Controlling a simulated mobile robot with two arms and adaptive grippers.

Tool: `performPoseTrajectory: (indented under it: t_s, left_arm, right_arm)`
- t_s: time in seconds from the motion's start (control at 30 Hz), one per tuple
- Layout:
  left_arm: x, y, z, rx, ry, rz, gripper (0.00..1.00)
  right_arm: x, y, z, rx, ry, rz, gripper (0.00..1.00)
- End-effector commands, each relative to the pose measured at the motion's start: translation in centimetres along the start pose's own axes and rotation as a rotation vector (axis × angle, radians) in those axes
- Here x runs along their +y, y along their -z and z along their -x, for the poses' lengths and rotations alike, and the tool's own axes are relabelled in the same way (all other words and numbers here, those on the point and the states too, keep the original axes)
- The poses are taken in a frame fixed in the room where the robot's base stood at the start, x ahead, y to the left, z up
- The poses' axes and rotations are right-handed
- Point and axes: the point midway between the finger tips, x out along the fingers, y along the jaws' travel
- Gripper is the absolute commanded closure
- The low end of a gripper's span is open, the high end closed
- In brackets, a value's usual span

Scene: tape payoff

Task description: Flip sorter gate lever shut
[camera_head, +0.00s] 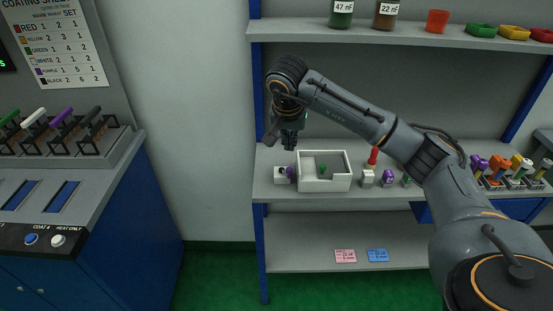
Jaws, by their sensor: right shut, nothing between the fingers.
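My right gripper (290,146) points down over the left end of the shelf and is shut and empty. Just below its tips is a small white block (281,175) with a purple part (290,172) on its right side. I cannot tell whether the fingertips touch the purple part. Beside it stands an open white tray (338,185) with a small green piece (323,168) inside. To its right a red upright handle (373,156) rises behind a small white block (368,177). I cannot tell which of these is the gate lever. My left gripper is out of view.
A purple block (388,177) stands right of the tray. Several coloured-handled tools (498,166) stand at the shelf's right. The upper shelf (390,36) holds jars and coloured trays. A machine with levers (62,118) is at left. Pink (345,256) and blue (378,255) cards lie below.

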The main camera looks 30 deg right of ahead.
Motion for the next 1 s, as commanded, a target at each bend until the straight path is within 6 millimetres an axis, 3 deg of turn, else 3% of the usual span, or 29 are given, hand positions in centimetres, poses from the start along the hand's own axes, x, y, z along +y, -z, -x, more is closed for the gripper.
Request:
performPoseTrajectory:
  t_s: [0.3, 0.47, 0.8, 1.0]
  left_arm:
    - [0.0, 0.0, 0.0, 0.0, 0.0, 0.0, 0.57]
    - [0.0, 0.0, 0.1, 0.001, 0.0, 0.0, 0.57]
    - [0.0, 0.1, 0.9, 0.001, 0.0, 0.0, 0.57]
    - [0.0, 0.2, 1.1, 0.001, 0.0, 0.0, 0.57]
  right_arm:
    - [0.1, 0.1, 0.1, 0.006, -0.006, 0.004, 1.0]
    - [0.1, 0.1, -0.8, 0.003, -0.006, 0.003, 1.0]
    - [0.2, 0.0, -6.7, 0.001, -0.007, 0.003, 1.0]
    - [0.1, 0.1, -9.2, 0.002, -0.005, 0.003, 1.0]
